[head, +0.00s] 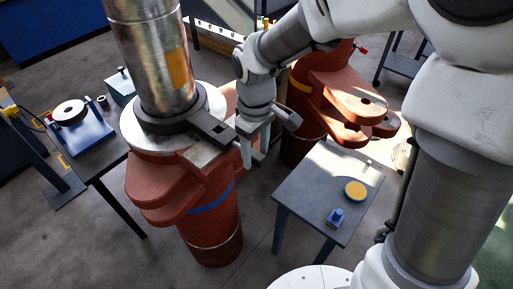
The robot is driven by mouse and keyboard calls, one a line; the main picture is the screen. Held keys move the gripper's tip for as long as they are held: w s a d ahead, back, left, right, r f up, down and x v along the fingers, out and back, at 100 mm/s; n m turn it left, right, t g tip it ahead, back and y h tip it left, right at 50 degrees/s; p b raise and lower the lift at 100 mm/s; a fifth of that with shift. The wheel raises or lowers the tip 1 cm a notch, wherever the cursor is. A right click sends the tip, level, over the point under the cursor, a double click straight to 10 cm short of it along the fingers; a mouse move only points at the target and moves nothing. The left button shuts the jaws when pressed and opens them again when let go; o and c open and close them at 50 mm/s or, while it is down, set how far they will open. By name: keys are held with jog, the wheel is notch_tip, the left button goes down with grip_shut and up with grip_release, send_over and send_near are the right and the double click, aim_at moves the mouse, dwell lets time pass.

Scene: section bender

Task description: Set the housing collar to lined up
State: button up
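The dark housing collar (160,128) sits around the foot of a thick metal column (152,60) on a red housing (200,215) with a blue band. A dark flat arm (211,128) with a small square hole sticks out from the collar to the right. My gripper (254,157) hangs fingers down at the right end of this arm, beside or touching it. I cannot tell whether the fingers are apart or closed on it. No alignment mark on the collar is clear from here.
A second red housing (340,95) with a yellow band stands behind and to the right. A small table (300,190) at front right holds a yellow disc (355,191) and a blue object (335,217). A bench (110,155) with a blue fixture (85,135) stands left.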

notch_tip(320, 180, up, 17)
jog(key=shift+r, duration=0.2)
dwell(0.6)
jog(key=s+d+f+m+t, duration=0.3)
jog(key=s+d+m+t, duration=0.2)
jog(key=s+d+m, duration=0.5)
jog(key=s+d, duration=0.2)
jog(key=d, duration=0.3)
jog(key=shift+d+t, duration=0.2)
jog(key=shift+t, duration=0.1)
jog(key=shift+r, duration=0.1)
dwell(0.4)
